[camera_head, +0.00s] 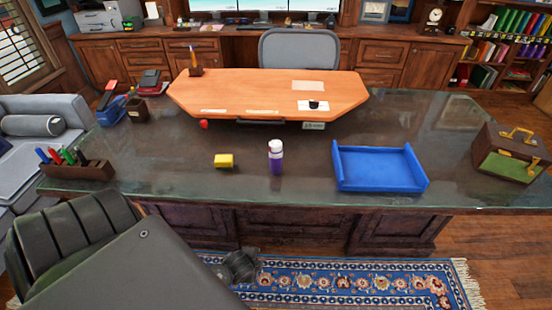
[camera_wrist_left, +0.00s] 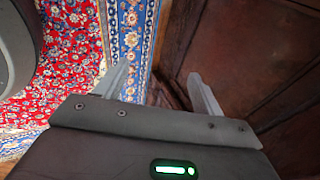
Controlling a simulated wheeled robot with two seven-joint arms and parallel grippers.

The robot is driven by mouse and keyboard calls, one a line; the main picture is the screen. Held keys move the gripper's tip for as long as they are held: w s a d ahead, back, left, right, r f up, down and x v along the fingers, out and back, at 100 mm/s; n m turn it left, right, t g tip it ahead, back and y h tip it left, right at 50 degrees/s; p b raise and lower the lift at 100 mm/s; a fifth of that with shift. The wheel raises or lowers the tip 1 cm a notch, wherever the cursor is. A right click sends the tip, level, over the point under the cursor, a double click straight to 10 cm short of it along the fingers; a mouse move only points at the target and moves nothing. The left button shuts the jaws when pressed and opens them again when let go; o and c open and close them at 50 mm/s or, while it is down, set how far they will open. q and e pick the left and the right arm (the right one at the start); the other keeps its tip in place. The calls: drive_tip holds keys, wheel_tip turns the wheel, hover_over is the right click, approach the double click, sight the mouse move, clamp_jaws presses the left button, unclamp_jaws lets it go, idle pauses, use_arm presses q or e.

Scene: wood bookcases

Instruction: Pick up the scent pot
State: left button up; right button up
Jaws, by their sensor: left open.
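No object is clearly marked as the scent pot. A small purple bottle with a white cap (camera_head: 276,157) stands upright on the glass-topped desk (camera_head: 310,148), near its front edge in the middle. A small dark round pot (camera_head: 314,105) sits on a white paper on the raised orange wooden board; I cannot tell which of these is the scent pot. My left gripper (camera_wrist_left: 157,78) is open and empty in the left wrist view, low beside the desk's dark wooden front, above the rug. It touches neither object. My right gripper is not in view.
A pen holder (camera_head: 76,170) stands at the left, and a brown case (camera_head: 510,153) at the right. The glass around the bottle is clear. The patterned rug (camera_head: 350,282) lies in front.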

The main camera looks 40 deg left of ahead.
use_arm(q)
drive_tip(key=w+d+r+m+t+p, duration=0.1)
drive_tip(key=w+r+m, duration=0.15)
drive_tip(key=r, duration=0.85)
drive_tip(key=w+d+r+m+t, duration=0.1)
drive_tip(key=w+r+m+t, duration=0.15)
drive_tip(key=r, duration=0.75)
drive_tip(key=m+t+y, duration=0.2)
drive_tip(key=m+t, duration=0.2)
drive_tip(key=m, duration=1.3)
approach(272, 155)
drive_tip(key=x, duration=0.4)
drive_tip(key=shift+n, duration=0.3)
drive_tip(key=p+x, duration=0.1)
drive_tip(key=x, duration=0.3)
drive_tip(key=shift+w+f, duration=0.25)
drive_tip(key=shift+w, duration=0.1)
drive_tip(key=shift+w+a+f, duration=0.1)
drive_tip(key=shift+w+f, duration=0.1)
drive_tip(key=shift+w, duration=0.1)
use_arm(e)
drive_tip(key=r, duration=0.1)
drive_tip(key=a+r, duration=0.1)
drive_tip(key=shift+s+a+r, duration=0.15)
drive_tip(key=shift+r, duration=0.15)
